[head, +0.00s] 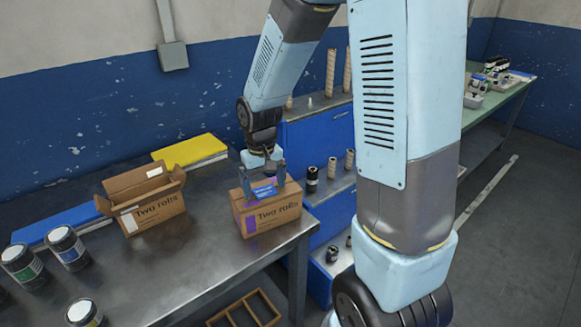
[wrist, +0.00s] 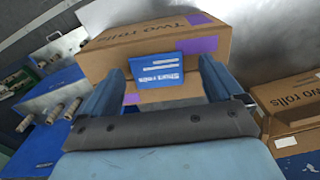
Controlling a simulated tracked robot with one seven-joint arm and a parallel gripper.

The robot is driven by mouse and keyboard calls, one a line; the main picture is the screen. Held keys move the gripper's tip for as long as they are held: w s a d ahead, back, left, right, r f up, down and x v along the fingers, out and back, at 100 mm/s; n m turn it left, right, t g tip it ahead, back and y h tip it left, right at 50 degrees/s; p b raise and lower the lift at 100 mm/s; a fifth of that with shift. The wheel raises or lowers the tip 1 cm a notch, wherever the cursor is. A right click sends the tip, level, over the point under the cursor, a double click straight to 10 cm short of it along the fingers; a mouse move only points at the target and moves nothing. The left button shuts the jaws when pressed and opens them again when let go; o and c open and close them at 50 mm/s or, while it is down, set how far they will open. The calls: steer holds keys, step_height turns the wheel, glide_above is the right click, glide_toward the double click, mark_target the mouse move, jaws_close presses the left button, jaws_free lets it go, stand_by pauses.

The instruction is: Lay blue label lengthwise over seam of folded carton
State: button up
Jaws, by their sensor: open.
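The folded carton (head: 268,212), brown and marked "Two rolls", stands closed near the right end of the metal table. It also shows in the wrist view (wrist: 120,55), with purple patches on it. The blue label (head: 264,190), with white print, is at the carton's top in the head view and shows between my fingers in the wrist view (wrist: 155,67). I cannot tell whether it lies flat on the seam; the seam is largely hidden. My gripper (head: 262,180) is just over the carton, its fingers open on either side of the label.
An open carton (head: 155,222) stands left of the closed one. Yellow (head: 190,152) and blue (head: 60,222) stacks lie at the back. Several dark jars (head: 66,250) stand at the left. A blue shelf unit (head: 325,205) with rolls is beyond the table. The front middle of the table is clear.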

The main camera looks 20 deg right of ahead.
steer(key=d+r, duration=0.3)
steer(key=r, duration=1)
steer(key=shift+w+d+r+m, duration=0.15)
steer(key=shift+w+r+m, duration=0.1)
steer(key=shift+w+m, duration=0.05)
